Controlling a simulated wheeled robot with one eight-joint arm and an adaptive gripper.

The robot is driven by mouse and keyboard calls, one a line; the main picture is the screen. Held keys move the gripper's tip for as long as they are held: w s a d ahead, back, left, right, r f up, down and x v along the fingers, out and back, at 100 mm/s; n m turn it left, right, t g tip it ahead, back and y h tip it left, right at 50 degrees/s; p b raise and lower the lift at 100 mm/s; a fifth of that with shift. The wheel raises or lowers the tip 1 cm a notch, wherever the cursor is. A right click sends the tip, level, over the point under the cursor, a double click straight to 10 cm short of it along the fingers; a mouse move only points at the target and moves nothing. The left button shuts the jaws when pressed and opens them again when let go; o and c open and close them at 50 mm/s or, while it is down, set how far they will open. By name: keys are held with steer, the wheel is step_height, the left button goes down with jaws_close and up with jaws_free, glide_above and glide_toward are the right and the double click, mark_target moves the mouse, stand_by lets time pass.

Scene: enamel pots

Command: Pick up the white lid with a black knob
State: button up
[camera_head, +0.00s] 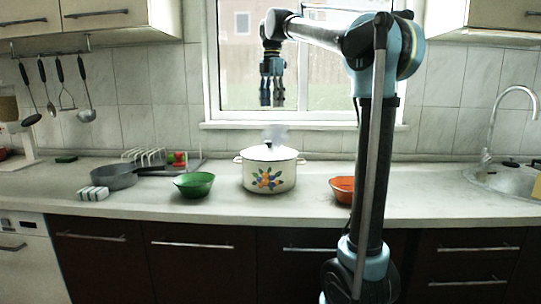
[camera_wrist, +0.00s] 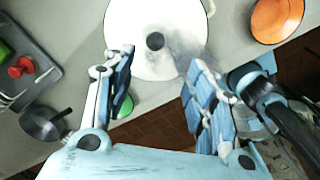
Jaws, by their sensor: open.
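The white lid (camera_head: 268,153) sits on a white enamel pot (camera_head: 268,176) with a fruit design, and a wisp of steam shows above it. In the wrist view the lid (camera_wrist: 181,22) is at the top centre, seen from above, with its round black knob (camera_wrist: 155,41) between and beyond my fingers. My gripper (camera_head: 272,102) hangs high above the pot in front of the window, pointing down. In the wrist view my gripper (camera_wrist: 160,72) is open, with its two fingers wide apart and nothing between them. The fingers are clear of the lid.
A green bowl (camera_head: 194,184) stands left of the pot and an orange bowl (camera_head: 342,189) right of it. A grey pan (camera_head: 112,176), a dish rack (camera_head: 150,156) and a striped block (camera_head: 93,193) are farther left. The sink (camera_head: 505,177) is far right.

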glide_above(271, 142)
steer(key=f, duration=0.9)
steer(key=shift+w+f, duration=0.35)
steer(key=shift+w, duration=0.05)
steer(key=shift+w+a+f, duration=0.1)
steer(key=shift+a+f, duration=0.1)
steer(key=shift+f, duration=1.15)
steer(key=shift+w+a+f, duration=0.1)
steer(key=shift+a+f, duration=0.05)
steer(key=shift+f, duration=1.15)
steer(key=c, duration=1.1)
